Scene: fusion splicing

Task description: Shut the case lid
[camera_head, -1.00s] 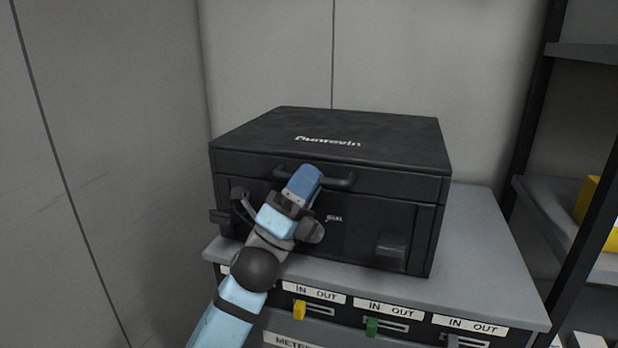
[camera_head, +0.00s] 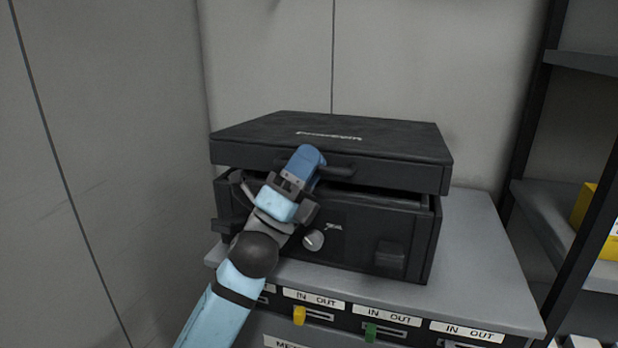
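The black case (camera_head: 350,242) stands on a grey cabinet top. Its lid (camera_head: 390,138) is slightly raised, with a dark gap between the lid's front edge and the case body. A handle (camera_head: 338,170) is on the lid's front, partly hidden by my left gripper. My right gripper is not in view.
The case stands on the grey cabinet (camera_head: 480,270), which has labelled IN/OUT slots with a yellow tab (camera_head: 299,316) and a green tab (camera_head: 371,332). A shelf rack (camera_head: 555,210) stands at the right. Walls are close behind and at the left. The cabinet top right of the case is clear.

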